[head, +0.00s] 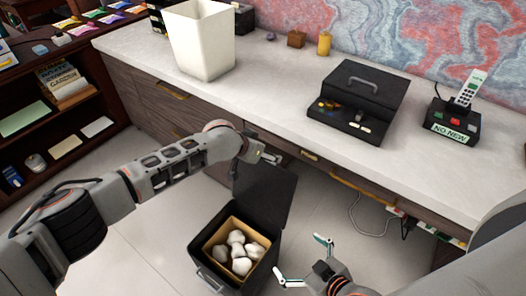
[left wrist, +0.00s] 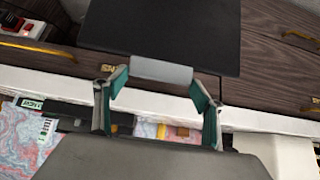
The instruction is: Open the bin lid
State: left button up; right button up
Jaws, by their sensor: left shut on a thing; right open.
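The dark bin (head: 237,273) stands on the floor in front of the desk. Its black lid (head: 266,196) is raised steeply at the back, and crumpled white paper balls (head: 238,252) show inside. My left gripper (head: 268,157) is at the lid's upper edge. In the left wrist view my left gripper (left wrist: 160,82) is shut on the grey tab (left wrist: 161,70) at the edge of the lid (left wrist: 160,30). My right gripper (head: 304,261) is open and empty, to the right of the bin and apart from it.
The white desk (head: 265,95) holds a white wastebasket (head: 201,42), a black box (head: 357,100) and a phone (head: 453,120). Its drawers face the raised lid. A dark shelf (head: 55,125) stands at the left. A cable (head: 365,220) hangs under the desk.

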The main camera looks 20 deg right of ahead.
pick_arm(q)
jog(key=shift+w+d+r, duration=0.2)
jog(key=shift+r, duration=0.35)
jog(key=o, duration=1.4)
jog(key=shift+o, duration=0.9)
jog(key=shift+s, duration=0.1)
jog(key=shift+a+f, duration=0.15)
jog(key=shift+f, duration=0.05)
jog(key=shift+f, duration=0.1)
jog(key=v, duration=1.2)
